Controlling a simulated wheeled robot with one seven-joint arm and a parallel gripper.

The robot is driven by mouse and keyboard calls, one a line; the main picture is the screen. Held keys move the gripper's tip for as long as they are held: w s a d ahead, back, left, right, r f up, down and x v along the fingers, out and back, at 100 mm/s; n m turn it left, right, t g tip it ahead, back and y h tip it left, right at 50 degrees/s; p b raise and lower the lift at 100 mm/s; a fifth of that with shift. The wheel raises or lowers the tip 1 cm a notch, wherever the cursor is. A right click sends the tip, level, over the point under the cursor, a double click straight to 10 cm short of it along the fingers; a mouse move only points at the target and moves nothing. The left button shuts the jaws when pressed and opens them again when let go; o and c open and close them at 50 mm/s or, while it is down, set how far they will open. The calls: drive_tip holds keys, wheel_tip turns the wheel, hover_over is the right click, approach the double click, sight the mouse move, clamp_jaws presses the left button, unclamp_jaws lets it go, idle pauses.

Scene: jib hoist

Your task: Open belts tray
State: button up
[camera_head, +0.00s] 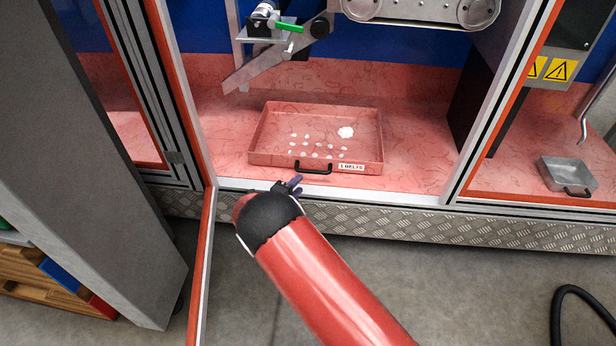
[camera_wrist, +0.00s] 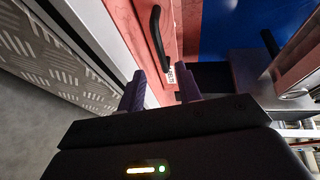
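The belts tray (camera_head: 262,158) is a shallow red tray on the red patterned floor of the cabinet, with a black handle (camera_head: 313,171) and a white "BELTS" label (camera_head: 351,167) on its front wall. Several small white pieces lie inside it. My gripper (camera_head: 296,184) is just in front of the tray, near the handle and slightly left of it. In the wrist view my gripper (camera_wrist: 160,88) has its two purple fingers apart with nothing held between them. The black handle (camera_wrist: 157,36) and the label (camera_wrist: 171,75) show beyond the fingertips, apart from them.
A red-framed glass door (camera_head: 207,250) stands open left of my arm. A diamond-plate sill (camera_head: 400,228) runs below the cabinet opening. A small grey tray (camera_head: 568,172) sits at the right. A machine arm (camera_head: 265,65) hangs above the tray. A black hose (camera_head: 558,310) lies on the floor.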

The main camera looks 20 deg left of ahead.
sight(311, 173)
drive_tip(key=x, duration=0.7)
drive_tip(key=shift+d, duration=0.1)
clamp_jaws()
